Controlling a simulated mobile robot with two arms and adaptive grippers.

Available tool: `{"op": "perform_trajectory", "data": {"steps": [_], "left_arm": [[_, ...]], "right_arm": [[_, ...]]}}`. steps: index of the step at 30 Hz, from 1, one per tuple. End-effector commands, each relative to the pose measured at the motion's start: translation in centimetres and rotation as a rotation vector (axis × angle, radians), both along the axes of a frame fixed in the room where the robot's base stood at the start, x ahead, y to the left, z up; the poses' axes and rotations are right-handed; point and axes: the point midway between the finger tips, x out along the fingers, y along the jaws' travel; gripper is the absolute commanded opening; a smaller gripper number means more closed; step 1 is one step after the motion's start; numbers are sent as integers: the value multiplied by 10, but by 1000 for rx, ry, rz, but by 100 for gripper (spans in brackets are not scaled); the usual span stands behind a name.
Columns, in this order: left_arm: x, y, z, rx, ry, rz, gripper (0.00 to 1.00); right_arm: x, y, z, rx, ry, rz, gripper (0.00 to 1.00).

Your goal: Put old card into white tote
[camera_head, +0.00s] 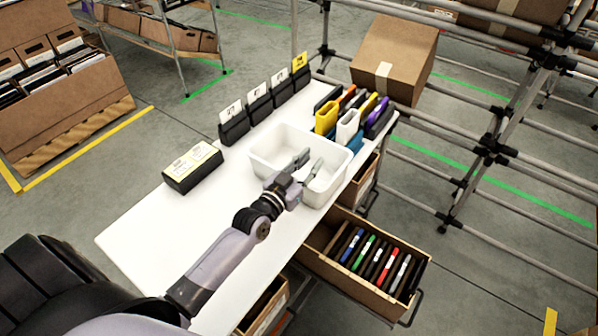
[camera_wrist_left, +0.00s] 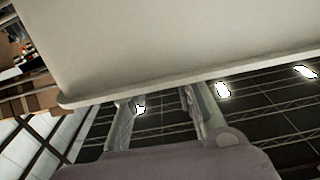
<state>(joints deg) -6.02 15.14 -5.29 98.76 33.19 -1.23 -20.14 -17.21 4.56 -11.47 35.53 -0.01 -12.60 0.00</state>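The white tote (camera_head: 262,168) stands on the white table and no card shows inside it. My left gripper (camera_head: 308,163) is over the tote, its two fingers apart with nothing visible between them. In the left wrist view the gripper (camera_wrist_left: 158,108) is beside the tote's pale wall and rim (camera_wrist_left: 180,82), and the rim hides the fingertips. Three white cards (camera_head: 231,109) and a yellow card (camera_head: 300,62) stand in black holders behind the tote. I cannot tell which one is the old card. My right gripper is not in view.
A black box with a pale label (camera_head: 193,167) lies left of the tote. Colored holders (camera_head: 347,125) crowd its far right side. An open drawer (camera_head: 368,262) with several dark cases sticks out at the front right. The table's left part (camera_head: 150,225) is clear.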

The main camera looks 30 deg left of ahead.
Motion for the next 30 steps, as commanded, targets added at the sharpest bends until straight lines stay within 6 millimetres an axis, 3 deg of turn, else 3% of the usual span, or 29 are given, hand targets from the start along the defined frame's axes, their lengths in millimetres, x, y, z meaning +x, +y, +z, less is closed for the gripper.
{"op": "perform_trajectory", "data": {"steps": [2,12,18,30], "left_arm": [[-2,0,11,-2,1,0,25],[-78,10,5,-1,3,0,25],[-108,15,6,1,2,0,25],[-119,16,8,-1,-1,0,25]], "right_arm": [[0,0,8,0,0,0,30],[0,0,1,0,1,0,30],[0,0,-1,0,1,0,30],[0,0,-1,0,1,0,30]]}}
